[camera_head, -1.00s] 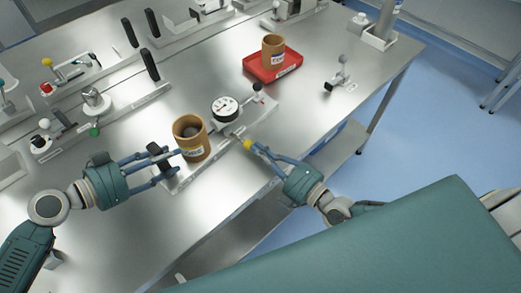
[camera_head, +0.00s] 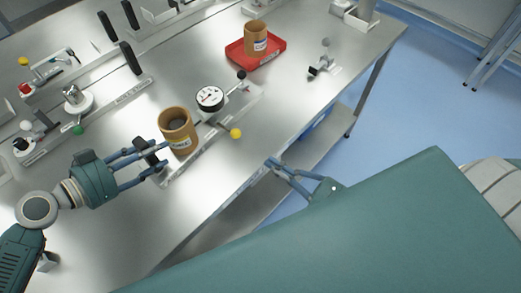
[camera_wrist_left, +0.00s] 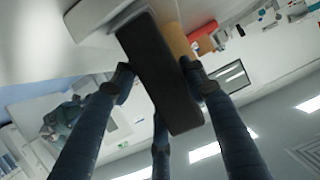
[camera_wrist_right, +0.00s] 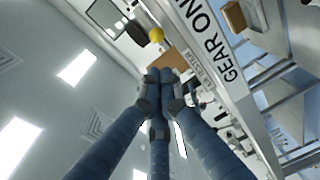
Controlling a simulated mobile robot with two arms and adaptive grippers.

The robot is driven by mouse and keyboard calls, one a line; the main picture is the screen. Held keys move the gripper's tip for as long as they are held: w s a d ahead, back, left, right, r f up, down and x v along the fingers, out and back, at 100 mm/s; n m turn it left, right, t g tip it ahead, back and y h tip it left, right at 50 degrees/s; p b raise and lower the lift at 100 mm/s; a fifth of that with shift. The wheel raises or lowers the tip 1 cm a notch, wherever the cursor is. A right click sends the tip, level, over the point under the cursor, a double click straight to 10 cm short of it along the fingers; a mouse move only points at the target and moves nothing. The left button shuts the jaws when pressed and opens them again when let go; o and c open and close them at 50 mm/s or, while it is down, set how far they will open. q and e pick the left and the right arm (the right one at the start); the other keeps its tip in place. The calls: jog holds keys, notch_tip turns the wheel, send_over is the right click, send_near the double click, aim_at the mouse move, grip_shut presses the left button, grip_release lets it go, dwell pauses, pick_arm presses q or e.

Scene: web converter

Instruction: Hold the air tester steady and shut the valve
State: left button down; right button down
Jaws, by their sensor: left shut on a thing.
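The air tester is a pale bench fixture with a round white dial gauge (camera_head: 209,98), a black upright handle (camera_wrist_left: 160,75) and a yellow-tipped valve lever (camera_head: 236,133). A brown cardboard core (camera_head: 178,130) stands on it beside the gauge. My left gripper (camera_head: 150,157) is shut on the black handle; in the left wrist view its fingers lie on both sides of it. My right gripper (camera_head: 272,163) is off the bench's front edge, apart from the yellow tip. In the right wrist view its fingertips (camera_wrist_right: 160,92) are together and empty, with the yellow ball (camera_wrist_right: 156,34) beyond them.
A red tray (camera_head: 232,56) holding another brown core (camera_head: 255,38) is further back. A small stand with a grey knob (camera_head: 322,62) is to its right. Other fixtures with black handles (camera_head: 131,58) line the left and back. The front edge drops to a lower shelf (camera_head: 235,215).

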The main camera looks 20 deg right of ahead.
aim_at(227, 129)
jog(key=w+a, duration=0.2)
jog(key=w+a+n+g+y, duration=0.1)
jog(key=w+a, duration=0.1)
jog(key=a, duration=0.1)
jog(key=w+a+y, duration=0.1)
jog(key=w+a, duration=0.1)
jog(key=a, duration=0.1)
jog(key=shift+w+a+f+n+g, duration=0.15)
jog(key=shift+w+f+n+g, duration=0.15)
jog(key=shift+n, duration=0.1)
jog(key=w, duration=0.1)
jog(key=d, duration=0.1)
jog(key=w, duration=0.1)
jog(key=shift+w+d+f, duration=0.3)
jog(key=shift+w, duration=0.05)
jog(key=shift+w+d+f, duration=0.1)
jog(key=shift+w+d, duration=0.2)
jog(key=shift+w, duration=0.05)
jog(key=d, duration=0.1)
jog(key=w+d, duration=0.1)
jog(key=d, duration=0.1)
jog(key=shift+w+d, duration=0.3)
jog(key=shift+w, duration=0.05)
jog(key=shift+s+a, duration=0.15)
